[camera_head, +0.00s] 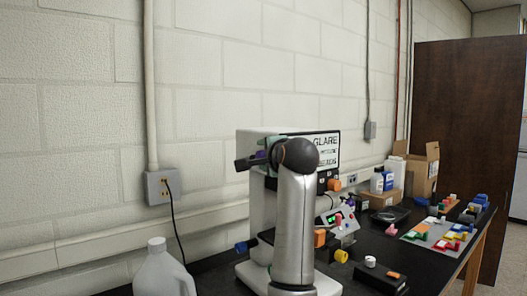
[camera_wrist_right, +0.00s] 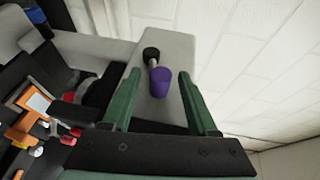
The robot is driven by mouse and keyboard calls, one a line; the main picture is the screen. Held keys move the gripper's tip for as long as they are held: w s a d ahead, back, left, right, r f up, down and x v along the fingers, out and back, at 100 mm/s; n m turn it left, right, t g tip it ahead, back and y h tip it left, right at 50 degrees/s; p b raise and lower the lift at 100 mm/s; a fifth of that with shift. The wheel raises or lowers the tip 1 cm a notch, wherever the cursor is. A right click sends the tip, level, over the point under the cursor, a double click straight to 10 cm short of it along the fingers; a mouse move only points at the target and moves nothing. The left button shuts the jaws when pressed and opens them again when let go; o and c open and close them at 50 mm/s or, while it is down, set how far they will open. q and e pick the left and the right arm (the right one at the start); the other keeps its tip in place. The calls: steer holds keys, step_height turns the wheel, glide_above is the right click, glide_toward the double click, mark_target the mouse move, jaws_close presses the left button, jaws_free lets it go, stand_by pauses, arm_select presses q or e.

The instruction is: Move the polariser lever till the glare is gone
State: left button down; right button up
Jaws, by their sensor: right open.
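The polariser lever shows in the right wrist view as a short rod with a purple knob (camera_wrist_right: 161,84) on a black pivot, on the pale grey side of the instrument (camera_wrist_right: 178,48). My right gripper (camera_wrist_right: 160,66) is open, its green fingers on either side of the knob with gaps visible. In the head view the right gripper (camera_head: 258,158) is at the white instrument's upper left, and my arm hides much of the instrument. A screen (camera_head: 327,147) there reads "GLARE"; its smaller text is unclear. My left gripper is not in view.
A white jug (camera_head: 162,272) stands at the front left. A control box (camera_head: 338,222) and a yellow knob (camera_head: 341,256) are right of my arm. A tray with coloured blocks (camera_head: 436,234), bottles and cardboard boxes (camera_head: 424,171) stand farther right. A block wall is behind.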

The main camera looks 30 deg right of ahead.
steer(key=shift+w+d, duration=0.1)
steer(key=shift+w, duration=0.1)
jaws_close()
stand_by(0.4)
stand_by(1.0)
